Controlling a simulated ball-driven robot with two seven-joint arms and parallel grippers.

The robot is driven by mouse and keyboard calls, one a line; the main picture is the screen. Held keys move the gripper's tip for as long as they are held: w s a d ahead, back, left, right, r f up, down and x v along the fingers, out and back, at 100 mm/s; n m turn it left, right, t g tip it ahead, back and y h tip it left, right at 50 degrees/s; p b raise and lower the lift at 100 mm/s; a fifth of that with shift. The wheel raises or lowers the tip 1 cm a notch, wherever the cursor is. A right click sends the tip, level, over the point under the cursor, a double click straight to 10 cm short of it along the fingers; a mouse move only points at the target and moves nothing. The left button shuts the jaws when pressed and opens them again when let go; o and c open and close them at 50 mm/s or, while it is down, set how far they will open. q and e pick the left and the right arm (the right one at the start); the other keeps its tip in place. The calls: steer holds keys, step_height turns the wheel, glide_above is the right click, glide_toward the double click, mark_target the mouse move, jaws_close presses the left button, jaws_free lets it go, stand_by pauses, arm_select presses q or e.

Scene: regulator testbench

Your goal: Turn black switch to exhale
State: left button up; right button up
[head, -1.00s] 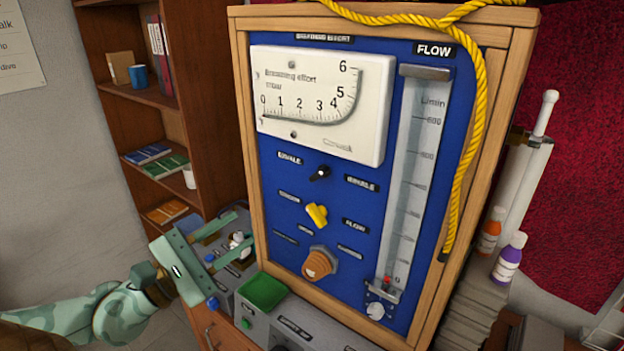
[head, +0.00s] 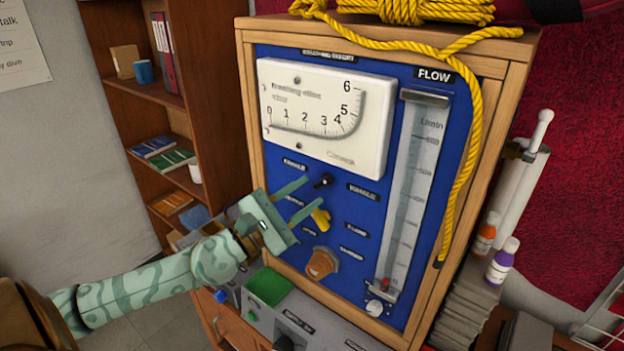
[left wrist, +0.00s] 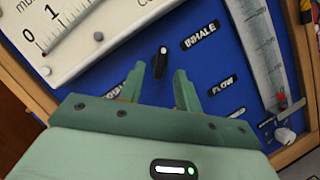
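The black switch (head: 322,181) is a small knob on the blue panel (head: 405,90), between the exhale label (head: 294,164) at its left and the inhale label (head: 362,192) at its right. It also shows in the left wrist view (left wrist: 160,62), with its white mark near the upper end. My left gripper (head: 306,198) is open, its two green fingers pointing at the panel just short of the switch. In the left wrist view the switch appears just beyond the gap between the fingertips (left wrist: 157,80). The right gripper is not in view.
A yellow knob (head: 320,218) sits just below the switch, and an orange-brown knob (head: 321,262) lower still. A white dial gauge (head: 325,118) is above. A yellow rope (head: 466,150) hangs along the panel's right side. A green tray (head: 268,286) lies below.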

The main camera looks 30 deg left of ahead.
mark_target(323, 182)
arm_select(q)
steer(key=shift+p+x, duration=0.35)
steer(key=shift+x, duration=0.85)
jaws_close()
